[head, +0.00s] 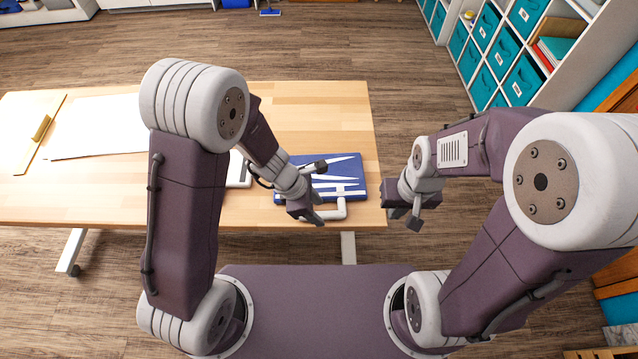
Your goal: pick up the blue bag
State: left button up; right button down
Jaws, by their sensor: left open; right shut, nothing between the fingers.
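The blue bag (348,170) lies flat near the right end of the wooden table. It is blue with white wedge-shaped markings. My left gripper (320,193) is open over the left and front part of the bag and hides some of it. I cannot tell whether its fingers touch the bag. A white bent piece (336,209) shows at the bag's front edge beside the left fingers; I cannot tell whether it belongs to the bag. My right gripper (408,215) is shut and empty, to the right of the bag and beyond the table's right edge.
The wooden table (320,100) has white sheets (100,125) and a clipboard-like board (35,125) at left. A white-framed item (238,170) lies left of the bag, partly behind my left arm. Shelves with teal bins (525,80) stand at the far right.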

pick_arm(q)
jog(key=shift+x, duration=0.85)
jog(key=shift+w+d, duration=0.1)
jog(key=shift+d, duration=0.05)
jog(key=shift+f+b, duration=0.2)
jog(key=shift+b, duration=0.15)
grip_shut()
